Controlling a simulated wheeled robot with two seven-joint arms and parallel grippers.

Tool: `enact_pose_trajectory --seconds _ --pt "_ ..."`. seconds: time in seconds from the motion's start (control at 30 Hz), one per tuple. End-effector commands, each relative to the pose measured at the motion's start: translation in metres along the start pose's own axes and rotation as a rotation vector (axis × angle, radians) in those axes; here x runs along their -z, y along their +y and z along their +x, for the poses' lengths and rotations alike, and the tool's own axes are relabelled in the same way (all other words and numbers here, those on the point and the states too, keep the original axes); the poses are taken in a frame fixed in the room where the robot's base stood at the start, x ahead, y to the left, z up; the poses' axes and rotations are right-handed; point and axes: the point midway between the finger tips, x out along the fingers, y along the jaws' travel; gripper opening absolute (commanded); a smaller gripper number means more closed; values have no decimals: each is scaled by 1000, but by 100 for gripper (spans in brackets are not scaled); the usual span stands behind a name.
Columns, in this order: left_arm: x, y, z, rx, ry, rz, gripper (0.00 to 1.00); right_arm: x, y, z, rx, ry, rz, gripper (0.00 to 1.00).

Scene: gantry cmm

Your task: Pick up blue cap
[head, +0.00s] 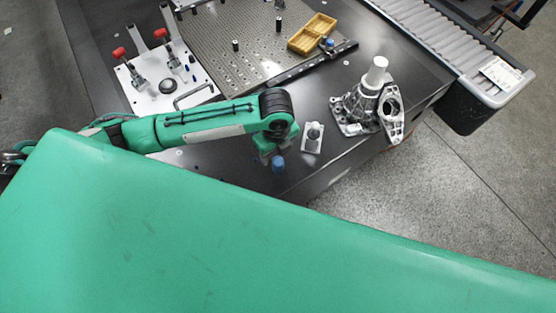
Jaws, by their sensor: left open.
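A small blue cap (278,163) is on the dark table near its front edge. My left gripper (268,154) is right at the cap, just up and left of it in the head view, pointing down. It is open; its fingers are small and partly hidden by the green hand, so I cannot tell whether they touch the cap. A second small blue round piece (329,43) sits by the yellow tray at the back. My right gripper is not in view.
A grey block with a knob (313,137) stands just right of the left gripper. Further right is a metal casting with a white cylinder (375,72). A white plate with red-handled clamps (140,88), a perforated plate (225,65) and a yellow tray (318,25) lie behind.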

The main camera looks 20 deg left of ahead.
Motion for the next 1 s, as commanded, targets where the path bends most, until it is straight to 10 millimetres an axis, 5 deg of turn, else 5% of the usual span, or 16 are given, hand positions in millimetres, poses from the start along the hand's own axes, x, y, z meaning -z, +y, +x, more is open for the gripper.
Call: enact_pose_trajectory --seconds 0.37,0.6,0.87,1.0 --pt "3 0 36 -3 1 -1 60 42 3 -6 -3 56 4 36" --pt "5 -2 69 0 -1 -1 60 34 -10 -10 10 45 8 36" --pt "5 -2 74 1 -1 0 60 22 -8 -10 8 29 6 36" --pt "5 -2 73 1 -1 0 38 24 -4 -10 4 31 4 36"
